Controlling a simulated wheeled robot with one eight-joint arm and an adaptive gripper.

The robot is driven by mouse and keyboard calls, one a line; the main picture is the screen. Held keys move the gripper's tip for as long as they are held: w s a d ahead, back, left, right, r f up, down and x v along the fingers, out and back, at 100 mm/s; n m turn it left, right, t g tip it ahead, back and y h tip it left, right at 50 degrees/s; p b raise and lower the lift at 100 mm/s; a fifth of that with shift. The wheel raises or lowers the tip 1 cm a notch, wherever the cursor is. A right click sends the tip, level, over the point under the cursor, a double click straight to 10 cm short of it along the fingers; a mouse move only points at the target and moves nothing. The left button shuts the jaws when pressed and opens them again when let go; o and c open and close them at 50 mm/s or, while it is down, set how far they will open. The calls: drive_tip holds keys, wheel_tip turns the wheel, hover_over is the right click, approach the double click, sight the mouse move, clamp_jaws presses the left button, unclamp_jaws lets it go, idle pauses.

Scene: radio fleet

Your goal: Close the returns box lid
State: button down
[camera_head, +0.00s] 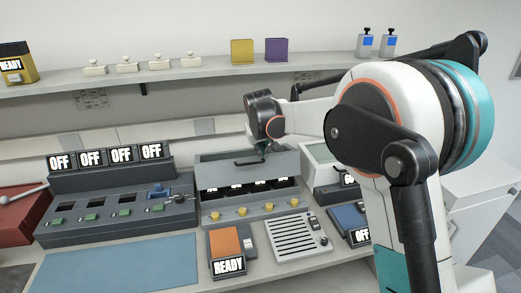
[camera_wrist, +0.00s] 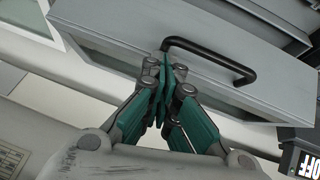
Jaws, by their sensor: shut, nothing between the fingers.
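A grey box (camera_head: 215,216) stands mid-bench, with a row of dark units with small displays inside and yellow knobs along its front. Its grey lid (camera_head: 222,170) stands raised behind the units, so the box is open. A black bar handle (camera_head: 247,162) is on the lid. My gripper (camera_head: 263,148) is at the lid's upper edge, beside the handle. In the wrist view the lid (camera_wrist: 130,30) and handle (camera_wrist: 213,53) are close, and my shut teal fingers (camera_wrist: 165,62) are at the handle's left end. I cannot tell whether they touch it.
A dark panel with OFF displays (camera_head: 125,212) stands left of the box. A red box (camera_head: 20,215) is at the far left. A READY unit (camera_head: 226,266) and a slotted panel (camera_head: 287,238) lie in front. A shelf (camera_head: 130,80) runs behind.

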sight(265, 171)
drive_tip(key=shift+t, duration=0.6)
drive_tip(key=s+f, duration=0.1)
drive_tip(key=s+d+f+b, duration=0.1)
drive_tip(key=s+f, duration=0.3)
drive_tip(key=shift+s+d+f+b, duration=0.2)
drive_tip(key=shift+d+f+b, duration=0.05)
drive_tip(key=shift+b, duration=0.15)
